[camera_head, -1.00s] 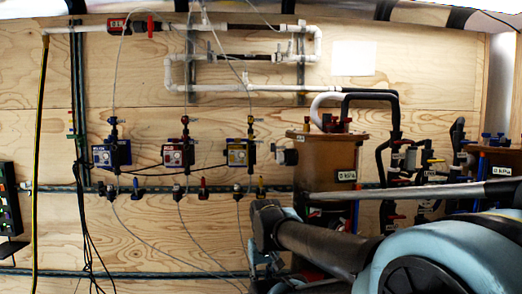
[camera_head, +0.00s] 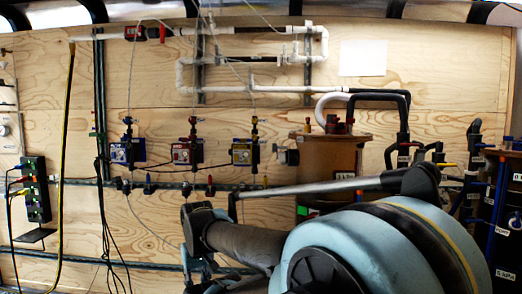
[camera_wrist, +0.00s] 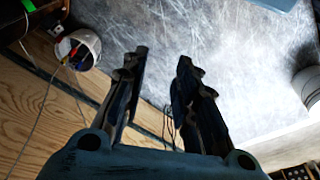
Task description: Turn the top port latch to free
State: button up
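A brown filter canister (camera_head: 328,162) stands against the wooden wall right of centre in the head view.
Three valve units, blue (camera_head: 128,151), red (camera_head: 187,152) and yellow (camera_head: 245,151), hang left of the canister. A dark tank (camera_head: 500,205) stands at the far right. The wrist view shows a white cup (camera_wrist: 79,48) holding coloured items and an open grey floor (camera_wrist: 235,70).

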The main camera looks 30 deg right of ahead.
jog(key=w+d+r+m+g+h, duration=0.2)
jog(key=w+d+r+m+h, duration=0.3)
jog(key=w+d+r, duration=0.5)
jog(key=w+d+r+m+g+h, duration=0.2)
jog(key=w+d+r+m+h, duration=0.25)
jog(key=w+d+r, duration=0.65)
jog(key=m+g+h, duration=0.6)
jog(key=m+h, duration=0.1)
jog(key=m, duration=0.7)
send_near(275, 151)
jog(key=s+d+r, duration=0.2)
jog(key=s+d, duration=0.1)
jog(key=d, duration=0.4)
jog(key=shift+d+r, duration=0.15)
grip_shut()
